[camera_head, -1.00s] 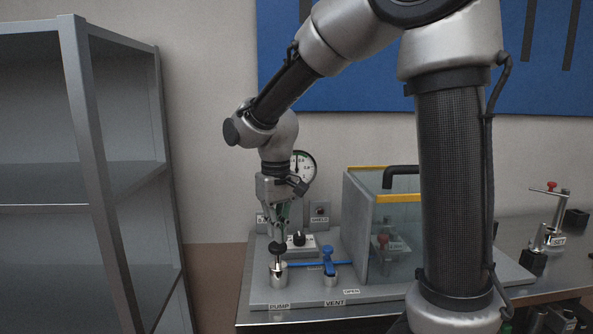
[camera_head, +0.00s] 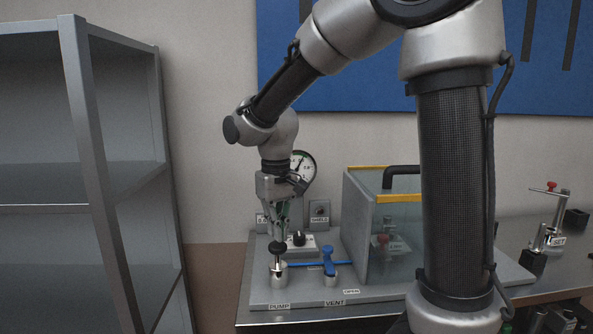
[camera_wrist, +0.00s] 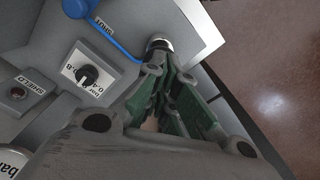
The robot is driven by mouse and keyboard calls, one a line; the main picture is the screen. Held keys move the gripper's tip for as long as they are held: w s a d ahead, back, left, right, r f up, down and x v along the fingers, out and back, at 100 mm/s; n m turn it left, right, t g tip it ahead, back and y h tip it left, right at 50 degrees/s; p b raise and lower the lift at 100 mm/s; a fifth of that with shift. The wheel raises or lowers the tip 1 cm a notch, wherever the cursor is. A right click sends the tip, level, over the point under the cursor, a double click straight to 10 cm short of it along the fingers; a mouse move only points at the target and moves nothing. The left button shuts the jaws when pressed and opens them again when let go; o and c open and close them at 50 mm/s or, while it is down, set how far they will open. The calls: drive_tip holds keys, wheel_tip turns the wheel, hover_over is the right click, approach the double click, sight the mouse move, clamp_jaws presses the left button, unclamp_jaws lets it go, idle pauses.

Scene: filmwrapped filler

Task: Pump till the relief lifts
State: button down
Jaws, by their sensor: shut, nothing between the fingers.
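The pump (camera_head: 278,272) is a short silver cylinder with a black knob (camera_head: 278,247) on a rod, at the front left of the grey panel. My gripper (camera_head: 279,238) is shut and points down right over the knob; I cannot tell whether it touches. The blue vent handle (camera_head: 328,262) stands right of the pump.
A clear shield box (camera_head: 384,235) with a yellow edge stands right of the vent. A black dial (camera_wrist: 85,77) and the shield switch (camera_wrist: 18,93) sit behind the pump. An empty grey shelf (camera_head: 85,190) stands at the left.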

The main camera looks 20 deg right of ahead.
sight(278, 244)
idle(0.5)
drive_tip(key=shift+f, duration=2.35)
drive_tip(key=shift+r, duration=2.4)
drive_tip(key=s+d+r+m+t, duration=0.1)
drive_tip(key=s+d+r+t, duration=0.1)
drive_tip(key=s+d, duration=0.5)
drive_tip(key=s+d+r+m+t, duration=0.1)
drive_tip(key=s+d+r, duration=0.3)
drive_tip(key=s+d, duration=0.4)
drive_tip(key=s+t, duration=0.1)
drive_tip(key=s, duration=0.3)
drive_tip(key=shift+r, duration=0.15)
